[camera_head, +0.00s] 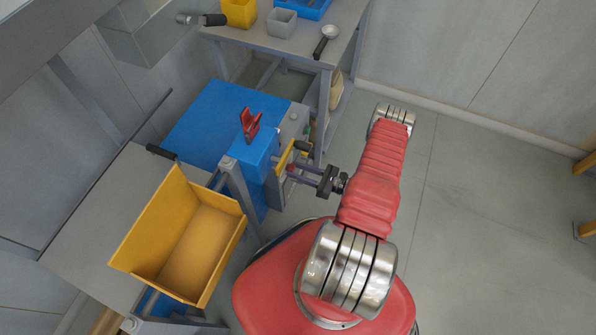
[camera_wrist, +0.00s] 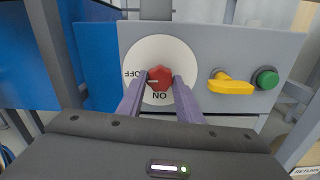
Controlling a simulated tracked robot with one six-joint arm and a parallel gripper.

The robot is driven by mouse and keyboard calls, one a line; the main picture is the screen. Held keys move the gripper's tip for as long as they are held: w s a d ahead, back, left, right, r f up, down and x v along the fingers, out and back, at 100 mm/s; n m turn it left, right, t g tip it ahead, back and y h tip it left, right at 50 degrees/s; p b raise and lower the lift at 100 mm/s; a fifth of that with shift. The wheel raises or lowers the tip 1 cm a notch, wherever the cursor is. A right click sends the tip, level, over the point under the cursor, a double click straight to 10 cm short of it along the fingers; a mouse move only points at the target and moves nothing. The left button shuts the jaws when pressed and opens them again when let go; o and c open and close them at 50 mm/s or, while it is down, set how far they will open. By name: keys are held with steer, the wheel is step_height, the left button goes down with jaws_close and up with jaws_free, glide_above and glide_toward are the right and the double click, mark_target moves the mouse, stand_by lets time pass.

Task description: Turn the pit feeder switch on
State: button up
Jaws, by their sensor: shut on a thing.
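The pit feeder switch is a red knob (camera_wrist: 160,76) on a round white plate (camera_wrist: 155,50), on a grey panel. The plate bears upside-down labels, OFF at the left and ON at the bottom. A pale mark on the knob points left, close to OFF. My gripper (camera_wrist: 159,84) has its two purple fingers on either side of the knob, shut on it. In the head view my gripper (camera_head: 294,171) reaches left to the front of the blue machine (camera_head: 220,118), where the knob is mostly hidden.
A yellow lever (camera_wrist: 231,84) and a green button (camera_wrist: 266,78) sit on the panel right of the knob. A yellow hopper (camera_head: 208,240) stands at the lower left in the head view. A workbench (camera_head: 337,62) with containers and a scoop is behind.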

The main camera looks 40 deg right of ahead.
steer(key=n, duration=1.7)
steer(key=shift+s+a+f, duration=0.1)
steer(key=shift+n, duration=0.3)
stand_by(0.3)
steer(key=o, duration=0.7)
steer(key=shift+c, duration=0.2)
steer(key=o, duration=0.4)
steer(key=shift+d, duration=0.2)
